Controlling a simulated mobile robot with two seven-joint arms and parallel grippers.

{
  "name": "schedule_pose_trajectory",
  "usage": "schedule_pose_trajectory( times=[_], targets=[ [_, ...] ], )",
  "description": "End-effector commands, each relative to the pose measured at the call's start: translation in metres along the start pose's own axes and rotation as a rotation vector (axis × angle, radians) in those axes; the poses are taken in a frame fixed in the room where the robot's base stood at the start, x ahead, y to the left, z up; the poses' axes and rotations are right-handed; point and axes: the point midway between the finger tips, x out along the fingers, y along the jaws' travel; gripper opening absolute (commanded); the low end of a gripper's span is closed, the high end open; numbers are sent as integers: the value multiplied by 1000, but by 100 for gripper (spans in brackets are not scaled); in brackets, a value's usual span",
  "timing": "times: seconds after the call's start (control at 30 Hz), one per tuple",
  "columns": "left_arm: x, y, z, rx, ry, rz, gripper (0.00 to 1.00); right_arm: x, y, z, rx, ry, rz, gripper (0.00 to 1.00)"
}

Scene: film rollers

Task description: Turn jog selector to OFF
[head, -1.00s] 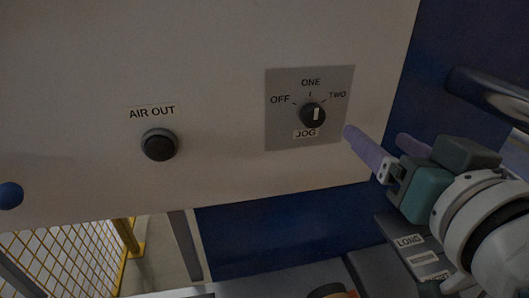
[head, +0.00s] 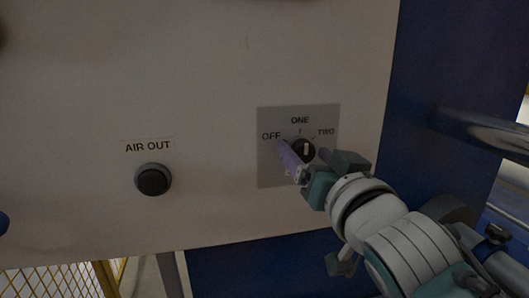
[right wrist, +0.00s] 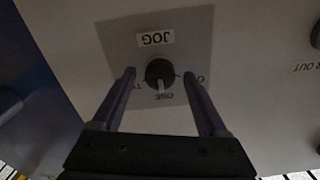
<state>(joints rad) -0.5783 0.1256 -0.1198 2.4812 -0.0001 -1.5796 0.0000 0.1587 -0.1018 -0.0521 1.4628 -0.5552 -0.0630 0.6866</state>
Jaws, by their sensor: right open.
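The jog selector (head: 305,149) is a black round knob with a white pointer mark, on a grey plate (head: 270,173) labelled OFF, ONE and TWO. Its mark points up toward ONE. In the right wrist view the knob (right wrist: 159,71) appears upside down, with its mark toward ONE. My right gripper (head: 304,151) is open, with one purple finger on each side of the knob. In the right wrist view a gap shows between each finger and the knob. The JOG label is hidden by the gripper in the head view. My left gripper is not in view.
A black AIR OUT button (head: 153,180) sits to the left on the same pale panel (head: 200,60). A dark blue surface and a metal rail (head: 480,130) lie to the right. Yellow mesh fencing (head: 60,283) shows at the lower left.

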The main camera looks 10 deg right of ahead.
Motion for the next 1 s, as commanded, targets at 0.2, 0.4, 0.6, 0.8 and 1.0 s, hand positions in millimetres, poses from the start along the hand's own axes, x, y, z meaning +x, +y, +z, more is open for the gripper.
schedule_pose_trajectory(
  times=[0.2,0.4,0.6,0.8,1.0],
  targets=[
    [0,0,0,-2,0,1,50,5,0,0,1,0,0,76],
    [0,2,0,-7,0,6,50,4,0,0,0,0,0,68],
    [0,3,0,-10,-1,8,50,4,0,0,0,0,0,46],
    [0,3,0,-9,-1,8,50,4,0,0,0,0,0,23],
    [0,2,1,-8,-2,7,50,4,0,0,0,0,0,1]
  ],
)
